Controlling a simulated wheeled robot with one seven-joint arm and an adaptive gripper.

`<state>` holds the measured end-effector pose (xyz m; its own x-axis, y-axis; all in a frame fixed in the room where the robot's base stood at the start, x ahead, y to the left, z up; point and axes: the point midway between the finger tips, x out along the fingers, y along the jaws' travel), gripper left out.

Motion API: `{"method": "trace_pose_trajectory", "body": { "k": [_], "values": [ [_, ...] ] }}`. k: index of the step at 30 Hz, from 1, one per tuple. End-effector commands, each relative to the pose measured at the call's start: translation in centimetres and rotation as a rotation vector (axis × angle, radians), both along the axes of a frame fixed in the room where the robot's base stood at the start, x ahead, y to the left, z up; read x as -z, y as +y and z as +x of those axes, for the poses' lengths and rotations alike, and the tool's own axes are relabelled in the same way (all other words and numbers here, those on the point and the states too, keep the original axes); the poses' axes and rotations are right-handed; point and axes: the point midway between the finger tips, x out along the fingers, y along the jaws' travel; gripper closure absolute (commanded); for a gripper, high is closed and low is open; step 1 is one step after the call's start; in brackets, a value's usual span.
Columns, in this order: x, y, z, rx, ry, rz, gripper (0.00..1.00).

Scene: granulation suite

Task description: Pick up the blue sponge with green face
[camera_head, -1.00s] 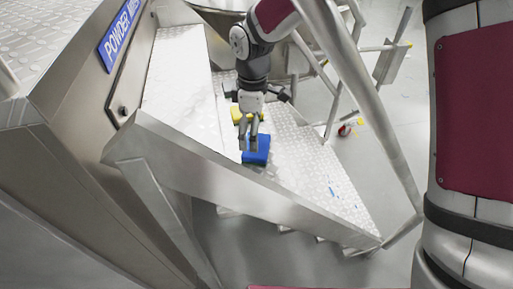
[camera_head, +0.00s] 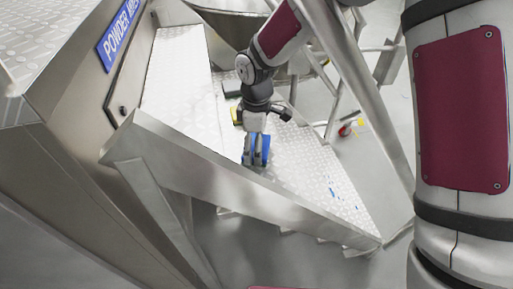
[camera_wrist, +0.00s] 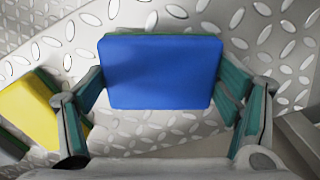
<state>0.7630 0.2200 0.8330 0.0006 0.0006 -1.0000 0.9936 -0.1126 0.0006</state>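The blue sponge (camera_wrist: 160,72) lies on the metal tread plate (camera_wrist: 160,132), between the fingers of my gripper (camera_wrist: 160,110) in the wrist view. Its blue side faces up; a thin strip of green shows at its upper edge.
A yellow sponge (camera_wrist: 30,110) with a dark green face lies left of my gripper. A metal side rail (camera_head: 220,181) edges the treads at the front. A thick tube (camera_head: 365,85) rises to the right. Blue bits (camera_head: 333,192) lie on the tread plate.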

Motion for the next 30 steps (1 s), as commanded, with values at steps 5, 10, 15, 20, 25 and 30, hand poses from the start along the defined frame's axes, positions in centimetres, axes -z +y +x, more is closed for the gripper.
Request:
{"method": "trace_pose_trajectory", "body": {
  "k": [5, 10, 15, 20, 25, 30],
  "values": [
    [0.1, 0.0, 0.0, 0.000, 0.001, 0.000, 0.37],
    [-0.6, 0.0, 0.0, 0.000, -0.001, 0.000, 0.37],
    [-3.4, 0.0, 0.0, 0.000, -0.003, 0.001, 0.37],
    [-6.6, 0.0, 0.1, 0.000, -0.003, 0.001, 0.37],
    [-9.0, 0.0, 0.1, 0.001, -0.002, 0.000, 0.37],
    [-10.0, 0.0, 0.0, -0.001, 0.000, -0.001, 0.37]
  ]
}}
